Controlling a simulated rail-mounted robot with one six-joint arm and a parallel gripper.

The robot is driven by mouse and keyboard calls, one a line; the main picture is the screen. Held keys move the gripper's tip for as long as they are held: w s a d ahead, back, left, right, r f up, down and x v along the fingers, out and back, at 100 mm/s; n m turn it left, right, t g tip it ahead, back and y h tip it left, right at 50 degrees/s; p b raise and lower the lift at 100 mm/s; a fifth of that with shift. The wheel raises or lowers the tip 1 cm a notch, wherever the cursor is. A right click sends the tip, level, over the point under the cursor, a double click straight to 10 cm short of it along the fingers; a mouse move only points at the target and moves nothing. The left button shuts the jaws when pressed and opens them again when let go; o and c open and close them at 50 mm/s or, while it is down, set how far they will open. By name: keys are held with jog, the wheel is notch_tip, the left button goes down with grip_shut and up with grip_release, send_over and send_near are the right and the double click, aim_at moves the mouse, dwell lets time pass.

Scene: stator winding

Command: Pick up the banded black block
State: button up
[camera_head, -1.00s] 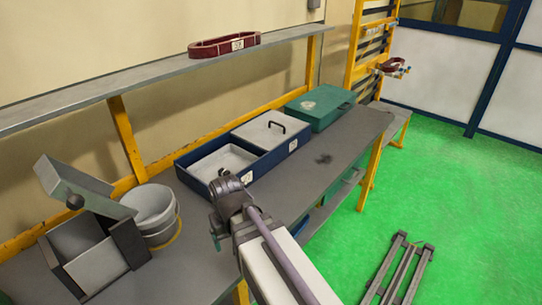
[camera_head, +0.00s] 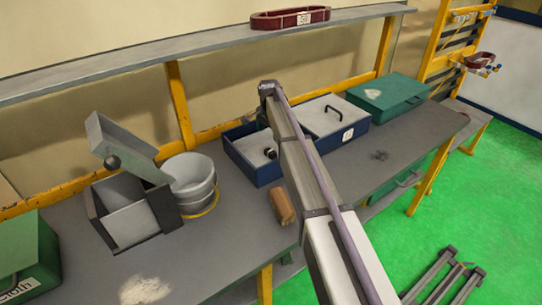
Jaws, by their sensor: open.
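I cannot make out a banded black block for certain. A small dark object or mark (camera_head: 379,155) lies on the bench right of my arm, too blurred to identify. A brown block (camera_head: 282,207) lies on the bench left of my arm, near the front edge. My arm reaches up from the lower right across the bench, and its far end is above the blue box.
A blue box (camera_head: 258,177) with pale lids and a green case (camera_head: 388,93) stand along the back. A grey bucket (camera_head: 193,185) and an open dark box (camera_head: 128,222) stand left. A shelf (camera_head: 150,62) runs above. A green box (camera_head: 25,250) is at lower left.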

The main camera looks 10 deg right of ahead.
aim_at(270, 151)
notch_tip(270, 151, down, 10)
jog(key=b, duration=0.8)
jog(key=shift+s+d+b, duration=0.1)
jog(key=shift+s+b, duration=0.05)
jog(key=shift+b, duration=0.2)
jog(key=shift+r, duration=0.2)
jog(key=c, duration=1)
notch_tip(270, 151, up, 10)
jog(key=p, duration=1)
jog(key=shift+r+p, duration=0.15)
jog(key=shift+p, duration=0.2)
